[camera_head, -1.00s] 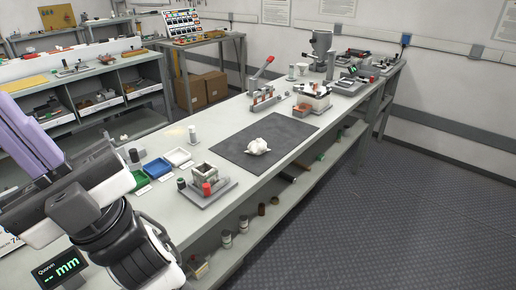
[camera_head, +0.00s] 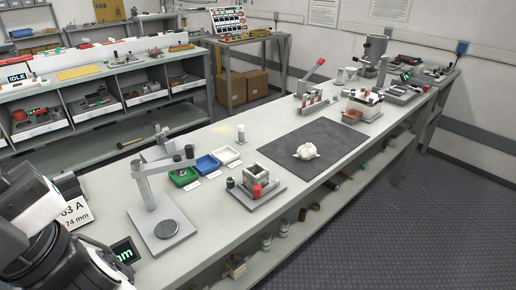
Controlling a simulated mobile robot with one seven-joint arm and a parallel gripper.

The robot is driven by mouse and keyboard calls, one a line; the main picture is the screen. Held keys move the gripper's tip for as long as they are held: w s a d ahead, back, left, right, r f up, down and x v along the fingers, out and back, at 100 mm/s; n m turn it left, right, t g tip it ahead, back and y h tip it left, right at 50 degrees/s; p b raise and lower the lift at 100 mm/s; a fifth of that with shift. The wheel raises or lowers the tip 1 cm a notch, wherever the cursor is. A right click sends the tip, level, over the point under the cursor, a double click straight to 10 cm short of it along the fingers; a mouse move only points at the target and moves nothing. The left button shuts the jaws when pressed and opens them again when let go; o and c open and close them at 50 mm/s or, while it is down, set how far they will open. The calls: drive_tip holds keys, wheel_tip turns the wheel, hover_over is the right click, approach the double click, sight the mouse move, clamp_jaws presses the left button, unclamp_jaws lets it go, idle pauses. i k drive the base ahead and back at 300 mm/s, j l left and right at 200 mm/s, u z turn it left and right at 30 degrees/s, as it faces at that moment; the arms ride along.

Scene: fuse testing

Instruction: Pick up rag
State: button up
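A white crumpled rag (camera_head: 306,151) lies on the dark grey mat (camera_head: 335,137) on the long workbench. Nothing covers it. My arm shows at the lower left of the view, far from the rag, with the near part of the bench between them. My gripper's fingers are not in view.
A red-handled press (camera_head: 311,88) and other devices stand behind the mat. Open floor lies to the right.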

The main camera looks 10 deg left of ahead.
sight(307, 153)
drive_tip(key=i+l+u, duration=0.15)
drive_tip(key=l+u, duration=0.15)
drive_tip(key=u, duration=0.15)
drive_tip(key=i+l+u, duration=0.1)
drive_tip(key=l+u, duration=0.35)
drive_tip(key=i+l+u, duration=0.1)
drive_tip(key=l+u, duration=0.15)
drive_tip(key=l, duration=0.2)
drive_tip(key=l+u, duration=0.25)
drive_tip(key=l, duration=0.15)
drive_tip(key=l+u, duration=0.25)
drive_tip(key=l, duration=1.5)
drive_tip(key=k+l, duration=0.15)
drive_tip(key=l, duration=1.2)
drive_tip(key=i+l, duration=0.25)
drive_tip(key=i, duration=0.2)
drive_tip(key=j+u, duration=0.05)
